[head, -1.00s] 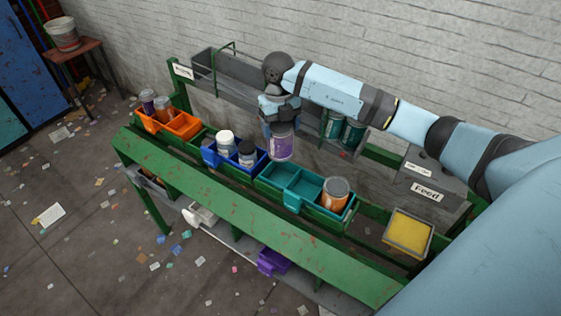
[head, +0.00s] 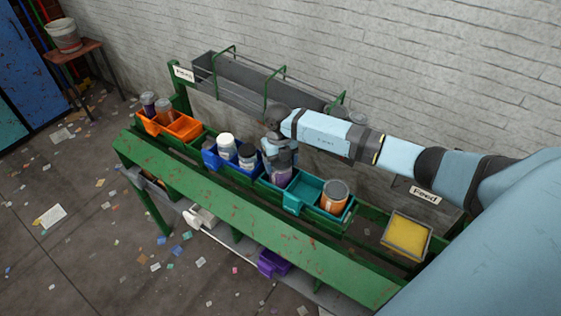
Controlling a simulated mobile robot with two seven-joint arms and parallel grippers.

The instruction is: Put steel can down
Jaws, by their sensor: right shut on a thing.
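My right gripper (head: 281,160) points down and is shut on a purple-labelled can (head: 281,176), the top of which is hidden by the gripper. The can is upright at the left compartment of the teal bin (head: 291,205), with its lower part behind the bin's front wall. I cannot tell whether it touches the floor of the bin. A can with an orange label and grey lid (head: 334,198) stands in the right compartment of the same bin. My left gripper is not in view.
A blue bin (head: 209,157) with several containers stands just left of the gripper. An orange bin (head: 183,126) with two jars is farther left. A grey trough (head: 235,78) runs behind, and a yellow-filled tray (head: 407,236) is at right.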

